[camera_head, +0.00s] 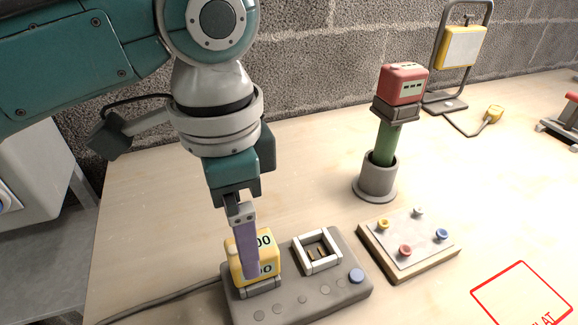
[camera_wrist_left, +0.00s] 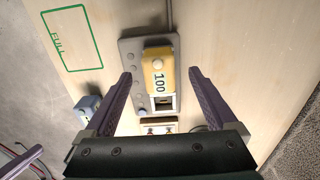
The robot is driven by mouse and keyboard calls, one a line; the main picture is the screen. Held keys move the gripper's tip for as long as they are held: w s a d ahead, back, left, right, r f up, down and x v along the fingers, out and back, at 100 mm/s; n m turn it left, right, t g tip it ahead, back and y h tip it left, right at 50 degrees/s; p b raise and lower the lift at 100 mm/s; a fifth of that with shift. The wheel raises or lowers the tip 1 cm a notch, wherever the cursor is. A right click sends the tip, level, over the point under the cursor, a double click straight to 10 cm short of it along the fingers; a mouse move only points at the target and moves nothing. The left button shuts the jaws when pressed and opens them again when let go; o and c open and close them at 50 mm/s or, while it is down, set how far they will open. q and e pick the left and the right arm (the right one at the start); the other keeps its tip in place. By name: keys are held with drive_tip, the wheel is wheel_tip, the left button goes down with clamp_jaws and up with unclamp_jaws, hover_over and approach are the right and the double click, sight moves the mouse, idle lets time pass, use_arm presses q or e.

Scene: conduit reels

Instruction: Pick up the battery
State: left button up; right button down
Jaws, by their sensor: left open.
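A yellow battery (camera_head: 238,262) marked 100 stands in the left bay of a grey charger (camera_head: 330,295) on the table; it also shows in the left wrist view (camera_wrist_left: 158,62). The charger's other bay, with a white frame (camera_head: 318,268), is empty. My left gripper (camera_head: 250,277) is open and points down at the yellow battery. In the left wrist view its fingers (camera_wrist_left: 160,74) lie on either side of the battery, with gaps. Contact is not seen. One purple finger at the lower left of that view (camera_wrist_left: 20,163) looks like my right gripper; its jaws are not shown.
A red battery (camera_head: 402,84) sits on a green-handled tool in a grey holder (camera_head: 376,187). A board (camera_head: 408,245) with coloured knobs lies right of the charger. A grey-blue block (camera_wrist_left: 88,106) stands near a green FULL outline (camera_wrist_left: 72,38). A red outline (camera_head: 522,300) marks the right.

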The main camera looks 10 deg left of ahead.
use_arm(q)
drive_tip(key=f, duration=0.1)
drive_tip(key=f+b, duration=0.1)
drive_tip(key=f, duration=0.3)
drive_tip(key=shift+w+d+f, duration=0.1)
drive_tip(key=shift+w+d, duration=0.05)
drive_tip(key=shift+d, duration=0.25)
drive_tip(key=shift+c, duration=0.3)
drive_tip(key=c, duration=1.4)
